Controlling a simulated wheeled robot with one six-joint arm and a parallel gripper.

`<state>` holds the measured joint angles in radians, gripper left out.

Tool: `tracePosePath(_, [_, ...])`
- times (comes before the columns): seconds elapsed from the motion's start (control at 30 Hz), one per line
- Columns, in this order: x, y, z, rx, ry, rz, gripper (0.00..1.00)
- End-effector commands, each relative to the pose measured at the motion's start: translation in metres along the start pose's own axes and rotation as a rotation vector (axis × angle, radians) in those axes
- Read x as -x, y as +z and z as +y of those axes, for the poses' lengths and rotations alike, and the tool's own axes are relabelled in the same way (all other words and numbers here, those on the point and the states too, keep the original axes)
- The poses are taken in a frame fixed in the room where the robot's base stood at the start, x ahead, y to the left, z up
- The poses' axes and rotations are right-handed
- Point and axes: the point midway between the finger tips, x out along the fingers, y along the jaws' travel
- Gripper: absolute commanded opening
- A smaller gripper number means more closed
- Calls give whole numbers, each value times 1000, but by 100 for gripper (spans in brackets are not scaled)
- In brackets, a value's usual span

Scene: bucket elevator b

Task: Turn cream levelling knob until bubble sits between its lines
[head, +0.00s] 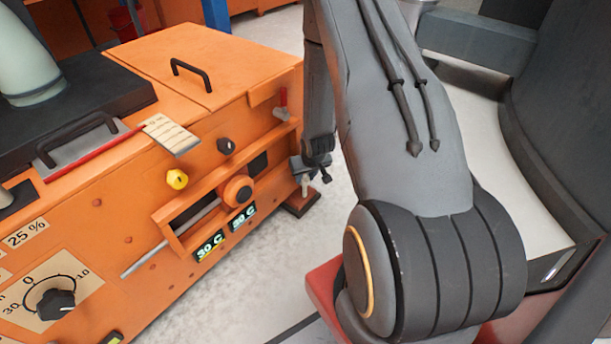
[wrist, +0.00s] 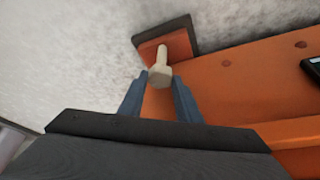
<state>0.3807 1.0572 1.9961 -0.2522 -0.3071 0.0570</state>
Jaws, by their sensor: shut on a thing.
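The cream levelling knob (wrist: 160,75) is a small knob with a narrower stem, above an orange foot with a dark rim (wrist: 178,44) in the wrist view. My gripper (wrist: 158,80) has its two blue-grey fingers on either side of the knob and is shut on it. In the head view my gripper (head: 310,165) is at the right end of the orange machine, and a little of the cream knob (head: 305,186) shows below it. I cannot make out the bubble or its lines in either view.
A red-handled lever (head: 283,100) sits above my gripper. Pale floor (head: 255,290) lies clear in front.

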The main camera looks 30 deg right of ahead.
Motion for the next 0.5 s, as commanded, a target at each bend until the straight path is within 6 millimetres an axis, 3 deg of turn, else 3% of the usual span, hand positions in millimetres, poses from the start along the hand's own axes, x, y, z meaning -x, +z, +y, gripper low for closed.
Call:
tracePosePath(0.13, [0,0,0,-1,0,-1,8])
tracePosePath(0.17, [0,0,0,-1,0,-1,32])
tracePosePath(0.2, [0,0,0,-2,0,-1,38])
tracePosePath(0.5, [1,0,0,-2,1,-1,38])
